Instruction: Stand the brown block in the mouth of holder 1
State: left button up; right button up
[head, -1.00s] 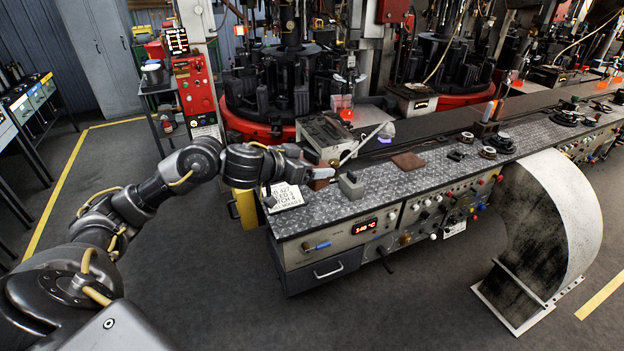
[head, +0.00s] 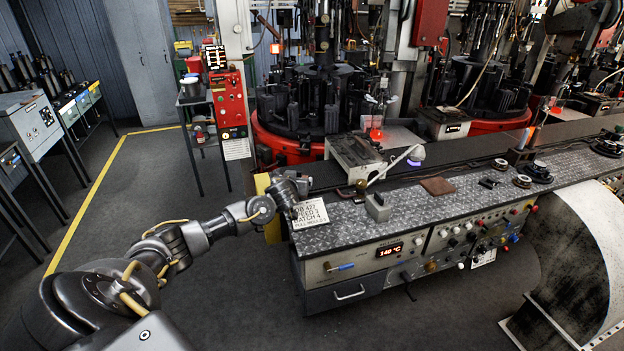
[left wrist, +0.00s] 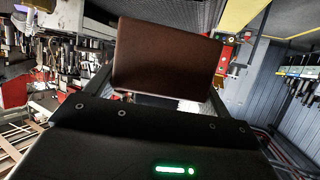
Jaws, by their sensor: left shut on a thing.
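The brown block (left wrist: 167,58) fills the upper middle of the left wrist view, with its broad flat face toward the camera. My left gripper (head: 303,186) is shut on it; in the head view the gripper is beside the yellow post at the bench's left end, above the job card. The block is hard to make out in the head view, hidden by the gripper or too small. I cannot tell which thing is holder 1. A small grey block-shaped piece (head: 378,208) stands near the bench's front left edge. My right gripper is not in view.
The metal-plated bench (head: 335,236) runs right. On it are a white job card (head: 310,213), a desk lamp (head: 416,153), a flat brown pad (head: 437,186) and small round parts. A grey box (head: 355,155) and red-based rotary machine (head: 290,146) stand behind. Open floor lies left.

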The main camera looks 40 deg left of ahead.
pick_arm(q)
jog(key=s+a+n+y, duration=0.1)
jog(key=s+a+n+g, duration=0.1)
jog(key=a, duration=0.1)
jog(key=shift+y, duration=0.4)
jog(key=shift+s+d+r+n+g+y, duration=0.1)
jog(key=shift+s+r+n+g+y, duration=0.3)
jog(key=shift+s, duration=0.35)
jog(key=s+d+r+m+t+h+b, duration=0.1)
jog(key=d+r+m+h, duration=0.1)
jog(key=d, duration=0.8)
jog(key=s+d+r+m+t+h, duration=0.1)
jog(key=s+d+r+m+h, duration=0.15)
jog(key=d, duration=0.75)
jog(key=s+d+r+m+t+h+b, duration=0.1)
jog(key=d+r+m+t+h, duration=0.15)
jog(key=d, duration=0.75)
jog(key=s+d+f+m+h+b, duration=0.1)
jog(key=s+d+f+b, duration=0.3)
jog(key=b, duration=0.4)
jog(key=shift+s+d+f+m+h, duration=0.4)
jog(key=shift+s+d+h, duration=0.35)
jog(key=shift+d, duration=0.4)
jog(key=shift+r+g, duration=0.1)
jog(key=shift+g, duration=0.15)
